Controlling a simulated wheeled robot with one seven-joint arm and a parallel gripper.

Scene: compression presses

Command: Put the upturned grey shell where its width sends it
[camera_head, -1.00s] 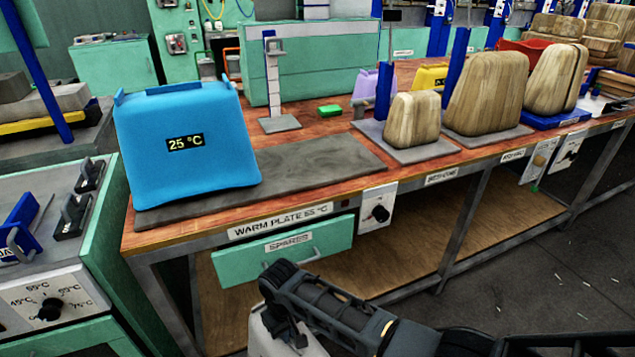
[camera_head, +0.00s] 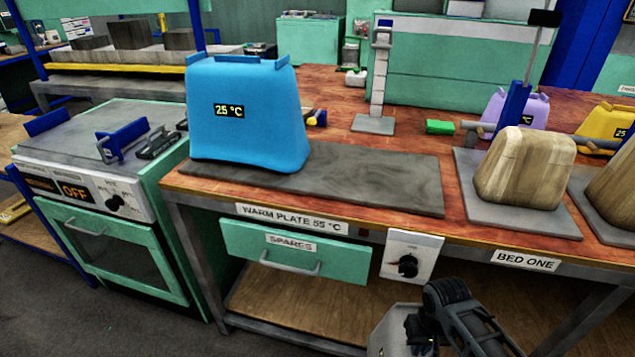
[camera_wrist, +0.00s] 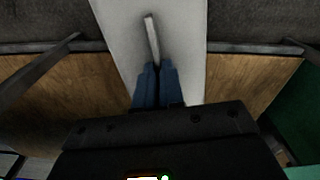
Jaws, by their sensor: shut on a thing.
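The grey shell, a pale grey piece (camera_head: 388,332), hangs low at the bottom of the head view, in front of the bench. Most of it is hidden by my arm or cut off by the frame. In the wrist view a pale grey panel (camera_wrist: 185,30) with a thin upright fin (camera_wrist: 152,40) fills the top middle. My gripper (camera_wrist: 155,72) is shut on this fin with its blue fingers. My wrist also shows in the head view, beside the pale piece. I cannot tell the shell's width or which way up it is.
A blue shell (camera_head: 245,115) reading 25 °C stands on the warm plate (camera_head: 380,180). A marked post (camera_head: 378,85) stands behind the plate. A wooden form (camera_head: 525,168) sits on bed one. An oven (camera_head: 110,255) marked OFF is at left. Open floor lies in front.

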